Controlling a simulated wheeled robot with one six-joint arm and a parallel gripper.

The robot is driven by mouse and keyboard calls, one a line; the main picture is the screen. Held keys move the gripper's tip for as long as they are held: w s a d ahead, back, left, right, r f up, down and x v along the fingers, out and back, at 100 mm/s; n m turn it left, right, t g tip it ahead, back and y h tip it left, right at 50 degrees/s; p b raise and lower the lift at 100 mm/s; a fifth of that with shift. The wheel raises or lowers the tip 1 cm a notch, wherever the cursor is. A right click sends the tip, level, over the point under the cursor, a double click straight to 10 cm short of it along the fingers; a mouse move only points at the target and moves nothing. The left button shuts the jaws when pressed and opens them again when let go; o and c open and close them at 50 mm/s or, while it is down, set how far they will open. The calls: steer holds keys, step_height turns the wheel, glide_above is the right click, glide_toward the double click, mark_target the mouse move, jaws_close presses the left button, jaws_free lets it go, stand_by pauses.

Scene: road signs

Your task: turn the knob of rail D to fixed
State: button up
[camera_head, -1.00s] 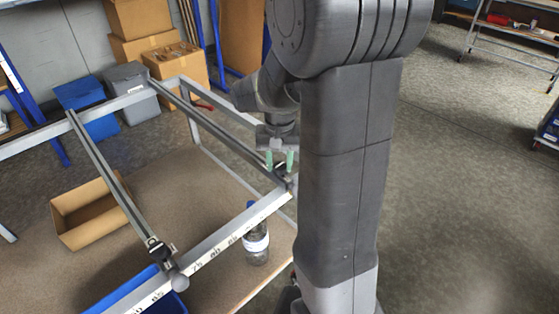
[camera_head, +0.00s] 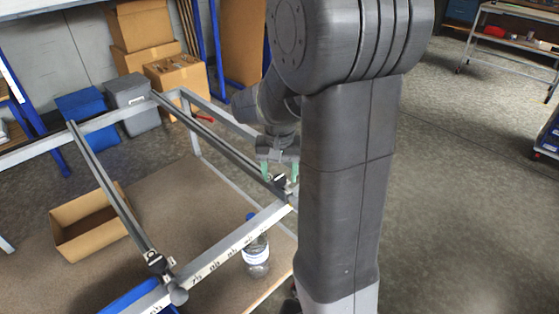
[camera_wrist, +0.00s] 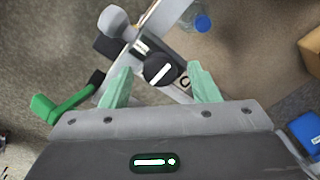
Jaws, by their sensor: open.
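A round black knob (camera_wrist: 160,70) with a white bar shows in the wrist view, on the fitting at a rail's end. Its bar is slanted, rising to the right. A white label with a dark mark (camera_wrist: 185,82) sits beside it, partly hidden. My gripper (camera_wrist: 158,82) is open, with one green finger on each side of the knob; I cannot tell whether they touch it. In the head view my gripper (camera_head: 281,176) is over the front end of the right-hand rail (camera_head: 222,138). I cannot read a rail letter there.
A grey ball-ended part (camera_wrist: 113,20) and a green lever (camera_wrist: 65,105) are close to the knob. Another rail (camera_head: 108,190) crosses the frame to the left.

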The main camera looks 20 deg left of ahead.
mark_target(279, 177)
step_height(279, 177, up, 14)
steer(key=shift+f, duration=0.25)
steer(key=shift+f, duration=0.1)
stand_by(0.4)
step_height(279, 177, down, 14)
steer(key=shift+r, duration=0.15)
stand_by(0.4)
steer(key=shift+r, duration=0.1)
